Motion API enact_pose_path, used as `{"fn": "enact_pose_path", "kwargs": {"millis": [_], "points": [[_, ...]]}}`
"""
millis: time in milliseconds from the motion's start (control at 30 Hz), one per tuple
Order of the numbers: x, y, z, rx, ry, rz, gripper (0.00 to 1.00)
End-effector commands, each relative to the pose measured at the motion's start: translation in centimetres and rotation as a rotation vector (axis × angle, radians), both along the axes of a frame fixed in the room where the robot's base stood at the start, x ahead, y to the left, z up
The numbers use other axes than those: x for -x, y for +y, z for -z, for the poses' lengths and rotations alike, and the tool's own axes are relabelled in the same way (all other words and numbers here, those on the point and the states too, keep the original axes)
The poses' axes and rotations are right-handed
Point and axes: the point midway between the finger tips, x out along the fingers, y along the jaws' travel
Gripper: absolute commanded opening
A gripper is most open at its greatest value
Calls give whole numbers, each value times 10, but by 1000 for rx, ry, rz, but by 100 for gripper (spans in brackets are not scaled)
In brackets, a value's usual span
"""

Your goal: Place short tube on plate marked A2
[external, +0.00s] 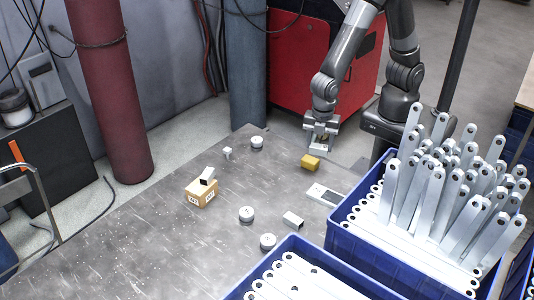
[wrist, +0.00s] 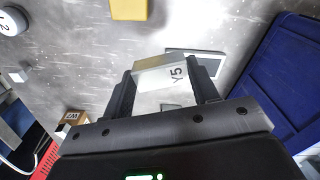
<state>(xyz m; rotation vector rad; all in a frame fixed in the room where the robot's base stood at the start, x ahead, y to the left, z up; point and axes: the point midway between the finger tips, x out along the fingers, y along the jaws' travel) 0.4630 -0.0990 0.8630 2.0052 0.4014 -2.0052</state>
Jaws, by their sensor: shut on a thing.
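My gripper (external: 322,143) is at the table's far right edge, near my arm base. In the wrist view my gripper (wrist: 165,90) is shut on a pale block-like piece (wrist: 160,72) marked Y5. Whether this piece is hollow cannot be seen. No A2 mark can be read clearly.
A yellow block (external: 310,162) lies near my gripper. Blue crates (external: 345,236) of metal bars border the right and front. The table's left part is clear.

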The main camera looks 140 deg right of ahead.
Motion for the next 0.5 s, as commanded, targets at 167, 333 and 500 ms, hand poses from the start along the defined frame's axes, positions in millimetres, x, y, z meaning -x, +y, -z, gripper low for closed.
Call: {"fn": "enact_pose_path", "kwargs": {"millis": [167, 333, 500], "points": [[-22, 36, 26, -1, 4, -7, 30], [-41, 66, 48, 0, 2, -6, 30], [-52, 81, 58, 0, 0, -1, 30]]}}
